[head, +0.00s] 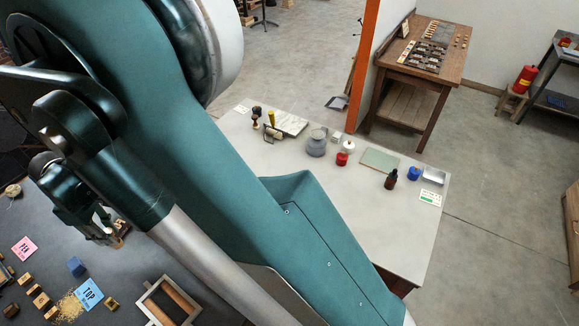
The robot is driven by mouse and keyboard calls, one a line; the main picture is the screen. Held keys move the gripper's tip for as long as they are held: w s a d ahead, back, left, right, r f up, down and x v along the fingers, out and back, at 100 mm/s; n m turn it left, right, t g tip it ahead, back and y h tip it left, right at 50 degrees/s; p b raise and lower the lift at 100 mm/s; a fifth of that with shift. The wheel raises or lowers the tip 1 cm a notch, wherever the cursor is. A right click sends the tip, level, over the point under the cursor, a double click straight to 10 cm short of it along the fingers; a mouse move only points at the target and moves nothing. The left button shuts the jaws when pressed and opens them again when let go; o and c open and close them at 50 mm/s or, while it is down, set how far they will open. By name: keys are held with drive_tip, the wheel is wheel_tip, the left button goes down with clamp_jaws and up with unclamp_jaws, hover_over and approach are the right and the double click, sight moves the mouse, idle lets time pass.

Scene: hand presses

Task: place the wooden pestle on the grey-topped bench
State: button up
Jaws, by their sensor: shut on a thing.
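My gripper (108,232) is at the left of the head view, low over the dark grey top at the lower left. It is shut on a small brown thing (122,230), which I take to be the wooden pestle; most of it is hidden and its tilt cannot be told. I cannot tell whether it touches the surface. Two grey tops show: a dark grey top (45,225) under my gripper and a pale grey-topped bench (405,235) at the centre right. My teal arm hides the pale bench's near left part.
The dark top holds a pink card (24,248), a blue card (90,294), wooden blocks and a framed tray (168,302). The pale bench holds a grey jar (316,143), a brown bottle (391,180) and a green mat (380,159); its front right is clear.

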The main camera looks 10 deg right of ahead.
wheel_tip(320, 180, up, 18)
drive_tip(key=w+d+m+b, duration=0.4)
drive_tip(key=w+d+m, duration=0.1)
drive_tip(key=w+d, duration=1.8)
drive_tip(key=w+d+m+b, duration=0.2)
drive_tip(key=w+d, duration=0.2)
drive_tip(key=d, duration=1.3)
drive_tip(key=w+d+m+b, duration=0.15)
drive_tip(key=w+d, duration=0.25)
drive_tip(key=d, duration=1.3)
drive_tip(key=s+d+m+b, duration=0.2)
drive_tip(key=s+d+m, duration=0.1)
drive_tip(key=d, duration=1.3)
drive_tip(key=s+d+m+b, duration=0.1)
drive_tip(key=s+d+m, duration=0.15)
drive_tip(key=d, duration=1.35)
drive_tip(key=s+d+m+b, duration=0.2)
drive_tip(key=s+d, duration=0.1)
drive_tip(key=d, duration=1.3)
wheel_tip(320, 180, down, 28)
drive_tip(key=shift+s, duration=0.15)
